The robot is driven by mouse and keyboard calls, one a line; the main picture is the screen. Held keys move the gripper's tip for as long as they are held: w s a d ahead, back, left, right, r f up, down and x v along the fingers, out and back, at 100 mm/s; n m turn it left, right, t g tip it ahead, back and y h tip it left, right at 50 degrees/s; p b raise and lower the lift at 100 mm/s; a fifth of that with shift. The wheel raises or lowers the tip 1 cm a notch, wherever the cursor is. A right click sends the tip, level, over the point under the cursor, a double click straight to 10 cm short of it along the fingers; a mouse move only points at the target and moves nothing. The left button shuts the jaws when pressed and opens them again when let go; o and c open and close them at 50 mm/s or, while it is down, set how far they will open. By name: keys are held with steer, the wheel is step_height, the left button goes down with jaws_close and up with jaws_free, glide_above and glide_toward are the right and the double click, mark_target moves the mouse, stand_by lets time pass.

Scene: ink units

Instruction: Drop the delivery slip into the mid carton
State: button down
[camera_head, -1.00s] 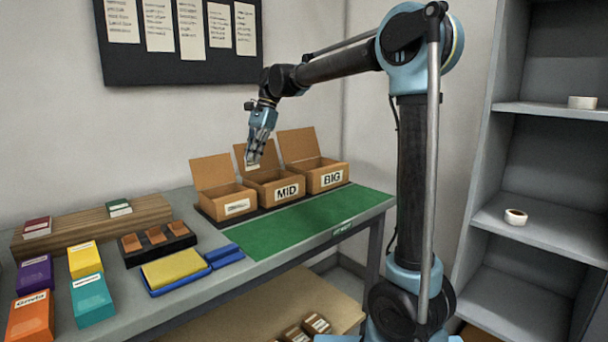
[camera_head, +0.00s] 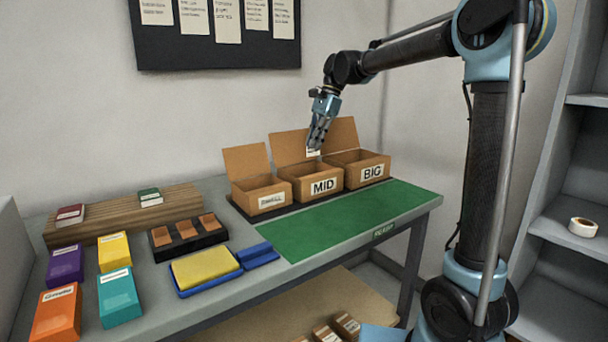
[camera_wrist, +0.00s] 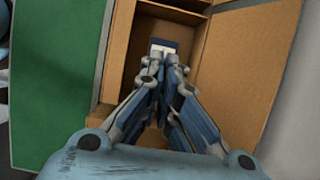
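The mid carton (camera_head: 301,191) is an open brown box with a "MID" label, between a smaller carton (camera_head: 258,200) and the big carton (camera_head: 362,182). Its flap stands up at the back. My gripper (camera_head: 314,147) points down over the mid carton, fingertips in front of the raised flap. It is shut on the delivery slip (camera_head: 313,153), a small pale piece just below the fingertips. In the wrist view the fingers (camera_wrist: 165,65) come together at the white and dark blue slip (camera_wrist: 162,46), above a carton's inside (camera_wrist: 128,50). The carton floor is partly hidden.
A green mat (camera_head: 350,220) lies clear in front of the cartons. A yellow pad on a blue tray (camera_head: 212,284), a black holder (camera_head: 190,243), a wooden riser (camera_head: 110,218) and several coloured boxes stand at left. A grey shelf (camera_head: 560,235) is at right.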

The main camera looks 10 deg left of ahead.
steer(key=shift+f, duration=2.75)
steer(key=c, duration=1.7)
jaws_free()
steer(key=v, duration=1.2)
